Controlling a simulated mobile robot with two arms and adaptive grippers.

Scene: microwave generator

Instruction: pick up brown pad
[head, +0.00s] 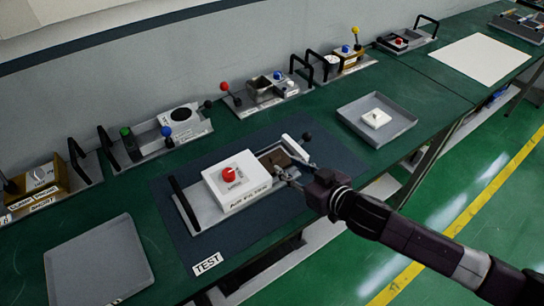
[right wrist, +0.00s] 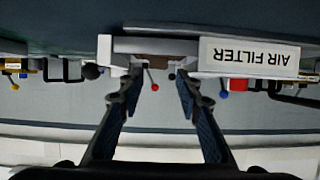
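The brown pad (head: 274,158) sits in the slot at the right end of the grey air filter fixture, beside the white box labelled AIR FILTER (head: 237,181) with a red knob. My right gripper (head: 287,174) is at the near side of that slot, its fingers pointing toward the pad. In the upside-down right wrist view, a brown patch (right wrist: 160,59) shows beyond the gap between the fingers (right wrist: 156,88). The fingers are spread apart with nothing seen between them. Whether they touch the pad cannot be told. My left gripper is not in view.
The fixture stands on a dark mat with a TEST label (head: 207,263). A grey tray (head: 350,112) with a white part is at the right; an empty grey tray (head: 98,262) is at the left.

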